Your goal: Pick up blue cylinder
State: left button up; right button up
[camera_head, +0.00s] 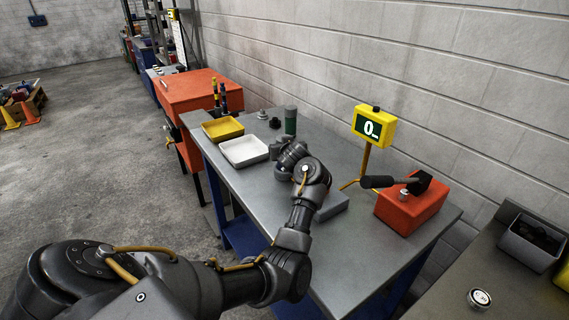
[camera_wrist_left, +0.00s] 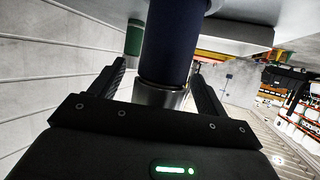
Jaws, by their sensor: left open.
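The blue cylinder (camera_wrist_left: 170,45) fills the upper middle of the left wrist view, dark blue with a bright metal end (camera_wrist_left: 160,96) towards the palm. My left gripper (camera_wrist_left: 158,72) is open, with one finger on each side of the cylinder; whether either finger touches it is unclear. In the head view my left gripper (camera_head: 288,152) is low over the grey workbench (camera_head: 345,245), and my wrist hides the blue cylinder. A green cylinder (camera_head: 290,121) stands just behind the gripper; it also shows in the left wrist view (camera_wrist_left: 134,38). My right gripper is not in view.
A white tray (camera_head: 244,162) and a yellow tray (camera_head: 222,139) lie left of my gripper, with small metal parts (camera_head: 262,115) behind. A yellow display (camera_head: 372,127) on a post and a red box (camera_head: 411,211) stand to the right.

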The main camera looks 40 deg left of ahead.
pick_arm(q)
jog(key=shift+c, duration=0.4)
grip_shut()
jog(key=shift+r, duration=0.1)
jog(key=shift+r, duration=0.1)
jog(key=shift+r, duration=0.5)
notch_tip(320, 180, up, 2)
jog(key=s+d+r+p, duration=0.1)
jog(key=s+d+r, duration=0.1)
jog(key=s+r, duration=0.2)
jog(key=s+d+r+p, duration=0.2)
jog(key=s+r, duration=0.3)
jog(key=s, duration=0.3)
jog(key=shift+v, duration=0.9)
